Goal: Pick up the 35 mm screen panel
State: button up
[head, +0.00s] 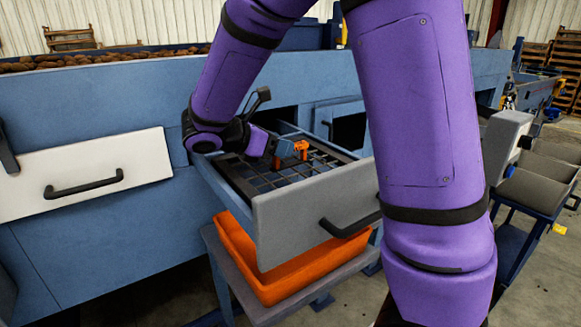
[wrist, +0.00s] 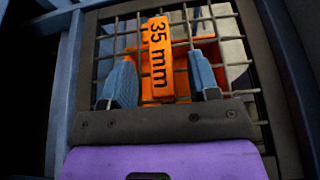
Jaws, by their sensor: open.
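The 35 mm screen panel (head: 318,167) is a dark wire grid lying in the pulled-out drawer (head: 310,208). It also shows in the wrist view (wrist: 105,46), where an upright orange grip marked "35 mm" (wrist: 159,62) stands out from the mesh. My gripper (wrist: 160,57) is open over the panel, with one blue finger on each side of the orange grip. Gaps show between the fingers and the grip. In the head view my gripper (head: 290,150) is low inside the drawer, and my arm hides part of the panel's far left side.
An orange bin (head: 245,262) stands on a low grey stand under the drawer. A closed white drawer front (head: 85,178) is at the left. A grey-topped blue bench (head: 530,190) is at the right.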

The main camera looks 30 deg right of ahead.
jog(key=shift+x, duration=1.5)
grip_shut()
